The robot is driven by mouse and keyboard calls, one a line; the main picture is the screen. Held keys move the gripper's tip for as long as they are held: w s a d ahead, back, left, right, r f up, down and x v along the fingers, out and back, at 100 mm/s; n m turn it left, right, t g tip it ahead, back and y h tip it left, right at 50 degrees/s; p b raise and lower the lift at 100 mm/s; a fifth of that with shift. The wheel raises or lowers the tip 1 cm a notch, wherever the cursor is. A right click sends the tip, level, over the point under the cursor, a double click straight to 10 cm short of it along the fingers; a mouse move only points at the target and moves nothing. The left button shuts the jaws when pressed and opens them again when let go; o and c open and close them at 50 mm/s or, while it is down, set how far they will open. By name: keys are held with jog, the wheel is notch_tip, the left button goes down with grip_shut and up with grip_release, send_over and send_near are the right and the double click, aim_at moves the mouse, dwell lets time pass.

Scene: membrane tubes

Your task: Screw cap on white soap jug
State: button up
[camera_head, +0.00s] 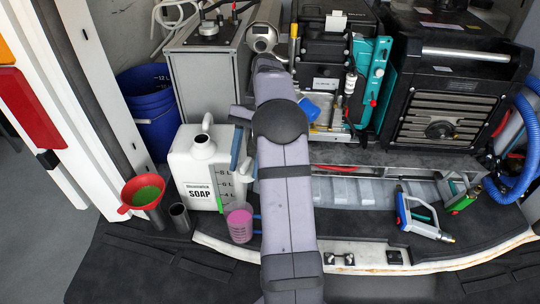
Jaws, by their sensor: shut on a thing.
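The white soap jug (199,177) stands upright at left centre, with its label and level marks facing me. Its round mouth (203,151) is uncovered and dark inside. My grey arm reaches up through the middle of the view and hides much there. Two slate-blue pieces that look like the fingers of my gripper (242,159) show just left of the arm, by the jug's right side. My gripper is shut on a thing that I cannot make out. A bright blue piece (308,109) shows right of the arm; I cannot tell whether it is the cap.
A blue bucket (150,110) is behind left. Machines line the back. A blue-and-white spray tool (420,220) lies at right.

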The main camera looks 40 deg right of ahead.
jog(key=w+a+f+n+g+h+b, duration=0.1)
jog(key=a+f+n+g+h+b, duration=0.4)
jog(key=a+f+n+b, duration=1.1)
jog(key=s+d+r+m+t+y+p, duration=0.1)
jog(key=d+r+m+p, duration=0.4)
jog(key=r+p, duration=0.9)
jog(key=s+d+r+m+t+y+p, duration=0.1)
jog(key=d+r+m+p, duration=0.4)
jog(key=r+p, duration=0.85)
jog(key=w+d+m+t+y+p, duration=0.1)
jog(key=w+m+t+p, duration=0.4)
jog(key=w+m+t, duration=0.5)
jog(key=shift+w+d+f+m+t+y, duration=0.2)
jog(key=shift+w+d+m+t+y, duration=0.15)
jog(key=shift+w+m, duration=4)
jog(key=shift+s+m, duration=0.85)
